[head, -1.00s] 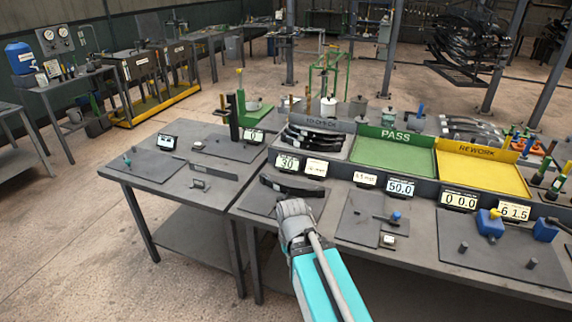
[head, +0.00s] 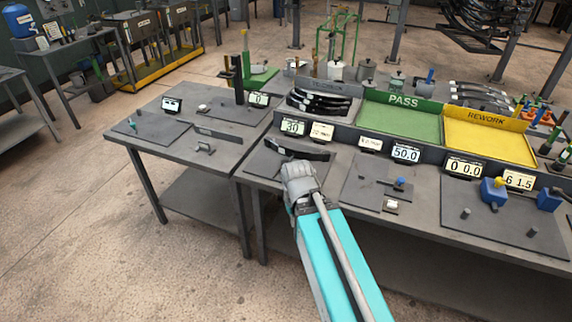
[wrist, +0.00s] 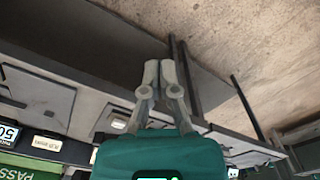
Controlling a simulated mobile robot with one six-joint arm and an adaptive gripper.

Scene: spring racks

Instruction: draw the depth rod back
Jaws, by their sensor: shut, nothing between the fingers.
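I cannot tell for sure which part is the depth rod. A small fixture with a blue knob (head: 400,183) and a thin dark bar lies on a grey plate in front of the 50.0 display (head: 406,154). My gripper (head: 298,168) is left of that plate, over the front part of the bench, just in front of a black curved leaf (head: 297,149). Its fingers are hard to see in the head view. In the wrist view the two grey fingertips (wrist: 160,66) are together and empty, over the dark bench edge with floor beyond. They appear to touch nothing.
The green PASS tray (head: 400,122) and yellow REWORK tray (head: 487,140) stand at the back. A row of displays runs along the bench. Blue blocks (head: 493,192) and short pegs are at right. A second table (head: 190,150) adjoins at left. Floor in front is clear.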

